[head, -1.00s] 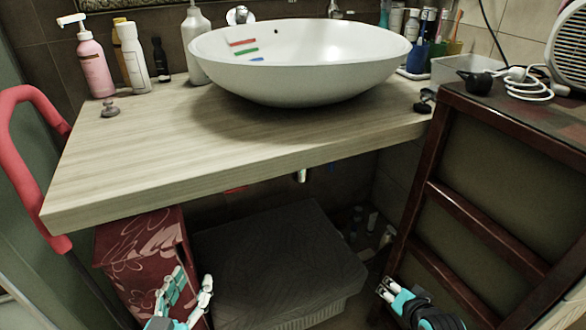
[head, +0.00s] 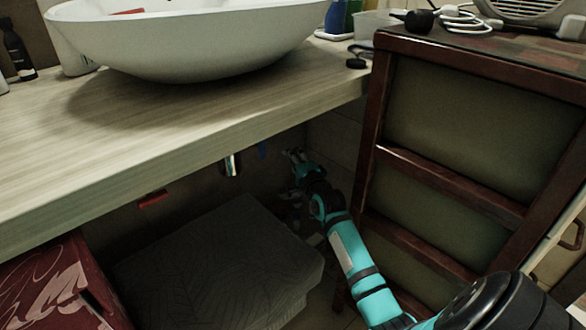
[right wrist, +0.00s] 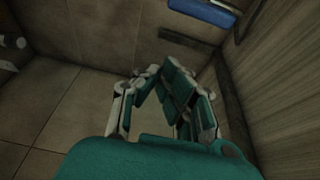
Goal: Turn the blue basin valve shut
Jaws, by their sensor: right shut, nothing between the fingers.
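The blue valve (head: 262,150) is a small blue shape on the dark wall under the counter. In the right wrist view, the blue valve handle (right wrist: 204,11) is at the top right, cut by the frame edge. My right gripper (head: 293,158) is under the counter, just right of the blue valve and apart from it. The gripper also shows in the right wrist view (right wrist: 165,73), with its fingers shut and empty, below and left of the blue handle in the picture. My left gripper is out of view.
The white basin (head: 190,40) stands on the wooden counter (head: 130,130). A chrome drain pipe (head: 231,164) and a red valve (head: 152,199) are left of the blue one. A dark covered box (head: 220,265) lies below. A wooden cabinet (head: 450,180) stands close right of my arm.

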